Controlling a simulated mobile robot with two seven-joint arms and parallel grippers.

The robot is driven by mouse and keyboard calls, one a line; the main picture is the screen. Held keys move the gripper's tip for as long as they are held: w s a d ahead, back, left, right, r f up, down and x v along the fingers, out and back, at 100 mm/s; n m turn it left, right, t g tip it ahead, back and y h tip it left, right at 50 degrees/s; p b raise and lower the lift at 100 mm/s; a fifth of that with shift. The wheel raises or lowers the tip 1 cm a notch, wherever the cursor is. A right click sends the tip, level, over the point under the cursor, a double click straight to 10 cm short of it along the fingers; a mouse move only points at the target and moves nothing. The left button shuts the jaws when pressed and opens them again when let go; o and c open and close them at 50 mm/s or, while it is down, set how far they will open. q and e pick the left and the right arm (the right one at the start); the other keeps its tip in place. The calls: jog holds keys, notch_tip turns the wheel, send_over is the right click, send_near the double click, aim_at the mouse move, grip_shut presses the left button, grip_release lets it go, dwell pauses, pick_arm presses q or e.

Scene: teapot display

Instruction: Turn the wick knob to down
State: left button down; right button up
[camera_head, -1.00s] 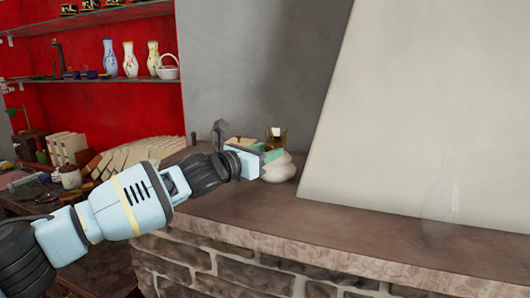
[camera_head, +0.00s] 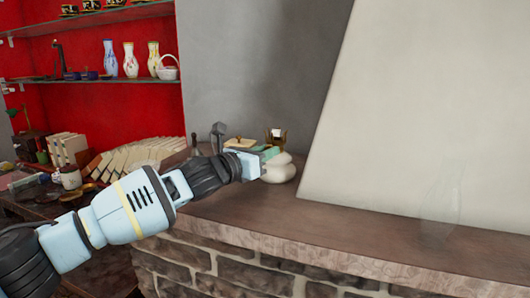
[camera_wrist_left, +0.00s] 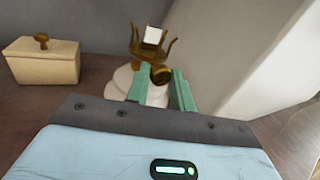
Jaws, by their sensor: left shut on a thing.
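The lamp has a rounded white body (camera_head: 280,168) and stands on the stone ledge. Its brass burner with prongs around a white wick (camera_wrist_left: 152,36) rises above the body in the left wrist view. The round brass wick knob (camera_wrist_left: 160,75) sticks out from the burner toward the wrist camera. My left gripper (camera_wrist_left: 160,84) has its green fingers on either side of the knob and is shut on it. In the head view the same gripper (camera_head: 268,153) is beside the lamp, partly covering it, and the knob is hidden. My right gripper is not in view.
A cream box (camera_wrist_left: 43,62) with a brown knobbed lid stands left of the lamp. A sloping pale wall (camera_head: 430,110) rises close on the right. A faint clear glass (camera_head: 442,215) stands farther right. The stone ledge (camera_head: 310,225) in front is clear.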

pick_arm(q)
jog(key=shift+d+f+n+t+h, duration=0.15)
jog(key=shift+n+t, duration=0.45)
jog(key=shift+n, duration=1)
jog(key=shift+a+n+t+h, duration=0.15)
jog(key=shift+n+t, duration=0.45)
jog(key=shift+n, duration=1)
jog(key=shift+d, duration=0.1)
jog(key=c, duration=1.2)
grip_release()
jog(key=shift+c, duration=0.2)
jog(key=shift+s, duration=0.15)
jog(key=shift+p+v, duration=0.4)
jog(key=shift+v, duration=3.4)
